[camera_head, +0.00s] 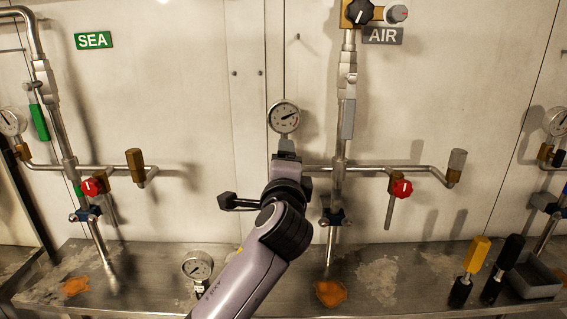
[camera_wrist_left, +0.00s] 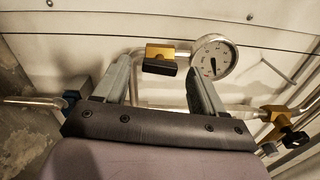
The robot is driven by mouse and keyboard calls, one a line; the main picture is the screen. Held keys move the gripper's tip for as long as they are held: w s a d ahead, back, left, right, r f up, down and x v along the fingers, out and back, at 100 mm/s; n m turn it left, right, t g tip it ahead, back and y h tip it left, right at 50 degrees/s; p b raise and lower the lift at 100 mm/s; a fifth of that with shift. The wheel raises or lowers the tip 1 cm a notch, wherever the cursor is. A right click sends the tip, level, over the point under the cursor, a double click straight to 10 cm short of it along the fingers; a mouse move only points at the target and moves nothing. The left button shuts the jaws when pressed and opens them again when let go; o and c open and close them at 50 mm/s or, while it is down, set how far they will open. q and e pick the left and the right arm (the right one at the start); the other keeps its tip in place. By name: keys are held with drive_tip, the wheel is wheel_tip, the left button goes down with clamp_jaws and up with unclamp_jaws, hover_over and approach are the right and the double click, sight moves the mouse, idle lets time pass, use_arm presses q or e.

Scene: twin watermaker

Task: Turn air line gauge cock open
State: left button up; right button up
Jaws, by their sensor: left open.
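The AIR line gauge (camera_head: 284,117) has a round white dial and stands directly above my left gripper (camera_head: 287,157) in the head view. In the left wrist view the gauge (camera_wrist_left: 212,57) is at the right fingertip. The gauge cock (camera_wrist_left: 176,51) is a brass body with a black handle (camera_wrist_left: 160,69), and the handle appears crosswise in the picture. My left gripper (camera_wrist_left: 160,74) is open, with the handle showing between its two fingers. I cannot tell whether a finger touches it. In the head view my gripper hides the cock. My right gripper is not in view.
The AIR pipe (camera_head: 340,195) runs vertically close to the right of my gripper. A red-handled valve (camera_head: 402,188) is further right, another (camera_head: 92,186) on the SEA line at left. A loose gauge (camera_head: 197,266) is low by my forearm. Yellow (camera_head: 476,255) and black (camera_head: 508,255) handles stand at right.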

use_arm(q)
drive_tip(key=shift+s+b, duration=0.3)
drive_tip(key=shift+s, duration=2.4)
